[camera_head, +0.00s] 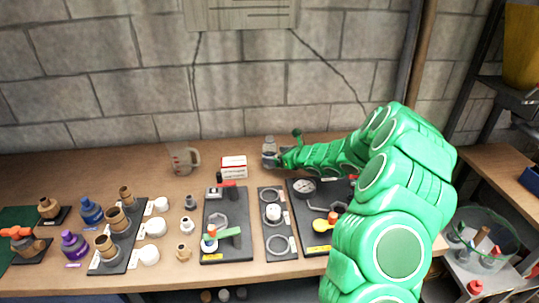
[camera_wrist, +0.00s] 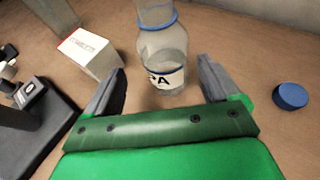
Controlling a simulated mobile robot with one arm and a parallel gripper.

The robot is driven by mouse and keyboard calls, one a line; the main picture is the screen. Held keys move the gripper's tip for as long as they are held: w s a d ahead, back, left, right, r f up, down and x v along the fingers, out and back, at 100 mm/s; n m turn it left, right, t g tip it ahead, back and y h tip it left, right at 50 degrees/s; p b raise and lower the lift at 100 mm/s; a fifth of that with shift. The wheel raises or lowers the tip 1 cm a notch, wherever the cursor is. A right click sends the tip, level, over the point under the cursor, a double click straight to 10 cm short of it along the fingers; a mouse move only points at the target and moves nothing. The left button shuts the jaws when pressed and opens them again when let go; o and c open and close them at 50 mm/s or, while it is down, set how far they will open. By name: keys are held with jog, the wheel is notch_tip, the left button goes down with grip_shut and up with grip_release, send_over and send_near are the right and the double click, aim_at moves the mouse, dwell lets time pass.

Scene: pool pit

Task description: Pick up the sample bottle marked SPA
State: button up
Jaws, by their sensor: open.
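The sample bottle (camera_wrist: 163,55) is clear, with a blue ring at its neck and a white label on which "PA" can be read. It stands upright on the bench between my gripper's fingers in the wrist view, slightly beyond their tips. My gripper (camera_wrist: 160,86) is open, with a finger on each side of the bottle and gaps to both. In the head view the bottle (camera_head: 269,146) stands at the back of the bench near the wall, and my gripper (camera_head: 277,160) reaches it from the right. The bottle's top is cut off in the wrist view.
A red-and-white box (camera_wrist: 92,53) stands close left of the bottle; a blue cap (camera_wrist: 290,96) lies to the right. A measuring jug (camera_head: 182,160) stands further left. Black boards (camera_head: 240,248) with fittings fill the bench front. The stone wall (camera_head: 120,90) is close behind.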

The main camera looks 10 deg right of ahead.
aim_at(274, 148)
jog(key=shift+d+f+x, duration=0.1)
jog(key=shift+d+x, duration=0.05)
jog(key=shift+x, duration=0.9)
jog(key=shift+d+f+x, duration=0.1)
jog(key=shift+d+x, duration=0.1)
jog(key=shift+x, duration=0.9)
jog(key=shift+w+a+f, duration=0.2)
jog(key=shift+w+a, duration=0.15)
jog(key=shift+w, duration=0.2)
jog(key=c, duration=1.1)
jog(key=shift+c, duration=0.2)
jog(key=shift+r, duration=0.25)
jog(key=shift+r, duration=1.4)
jog(key=s+r, duration=0.9)
jog(key=s, duration=0.4)
jog(key=shift+s+d+r, duration=0.35)
